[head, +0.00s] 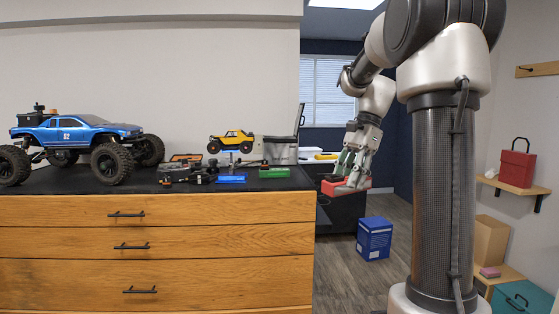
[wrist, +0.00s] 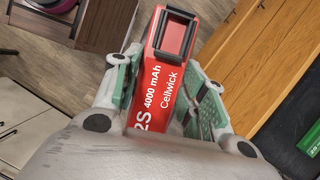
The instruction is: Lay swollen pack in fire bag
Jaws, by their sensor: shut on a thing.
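A red battery pack (wrist: 168,85) marked 2S 4000 mAh Cellwick is held between the green-padded fingers of my gripper (wrist: 165,90) in the wrist view. A black frame-like piece covers its far end. In the head view my gripper (head: 347,178) is shut on this red pack (head: 330,188), just right of the bench's right end and above the floor. I cannot tell any swelling from these views. No fire bag can be identified for certain; a grey container (head: 283,150) stands at the back right of the bench.
The wooden drawer bench (head: 215,211) carries a blue truck (head: 75,132), a yellow truck (head: 231,139), a blue pack (head: 231,179) and a green pack (head: 274,173). A blue box (head: 374,238) stands on the floor. A red case (head: 517,167) sits on a wall shelf at right.

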